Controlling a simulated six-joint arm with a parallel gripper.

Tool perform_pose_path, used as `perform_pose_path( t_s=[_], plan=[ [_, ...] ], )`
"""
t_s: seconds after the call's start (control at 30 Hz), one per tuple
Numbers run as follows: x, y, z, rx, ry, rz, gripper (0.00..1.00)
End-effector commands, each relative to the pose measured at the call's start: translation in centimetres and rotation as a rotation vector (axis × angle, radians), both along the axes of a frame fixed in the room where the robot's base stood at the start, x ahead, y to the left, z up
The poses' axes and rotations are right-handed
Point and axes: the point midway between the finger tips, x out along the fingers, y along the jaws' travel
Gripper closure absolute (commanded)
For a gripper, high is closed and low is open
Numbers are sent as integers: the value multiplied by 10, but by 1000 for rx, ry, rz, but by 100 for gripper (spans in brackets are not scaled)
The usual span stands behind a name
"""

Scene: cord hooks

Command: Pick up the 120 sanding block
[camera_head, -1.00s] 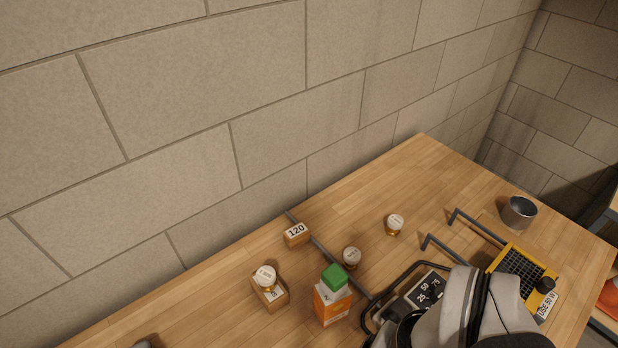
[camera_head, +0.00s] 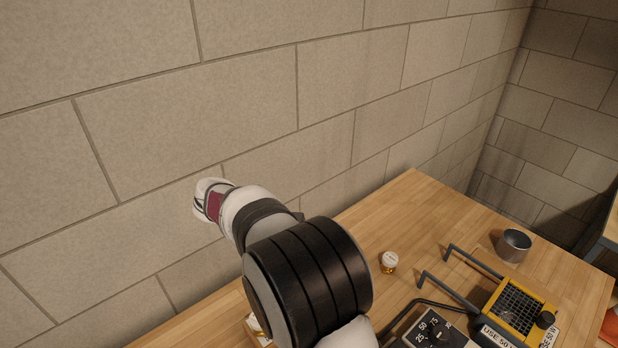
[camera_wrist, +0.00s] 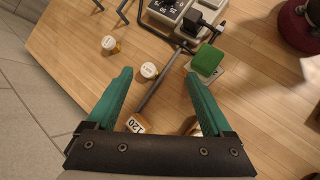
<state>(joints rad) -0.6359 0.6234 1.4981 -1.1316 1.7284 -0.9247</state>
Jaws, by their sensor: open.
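The 120 sanding block (camera_wrist: 136,124) is a small wooden block with a white "120" label. In the wrist view it lies on the table near the base of my gripper, partly covered by the dark bar of the gripper. In the head view my arm hides it. My gripper (camera_wrist: 159,75) has two green fingers spread wide apart with nothing held. The block appears between the fingers, closer to the left one; I cannot tell the height gap.
Small jars (camera_wrist: 149,70) (camera_wrist: 109,44) and a grey rod (camera_wrist: 158,85) lie beyond the block. A yellow heater (camera_head: 519,306) and a metal cup (camera_head: 514,245) stand at the right. The wall is behind.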

Motion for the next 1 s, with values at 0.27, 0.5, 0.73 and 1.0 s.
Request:
perform_pose_path(
  t_s=[0.27, 0.5, 0.73, 1.0],
  plan=[
    [35, 160, -107, -510, 140, 735, 15],
    [47, 161, -133, -601, 159, 828, 15],
    [84, 117, -157, -598, 156, 826, 15],
    [105, 82, -174, -596, 157, 824, 15]
  ],
)
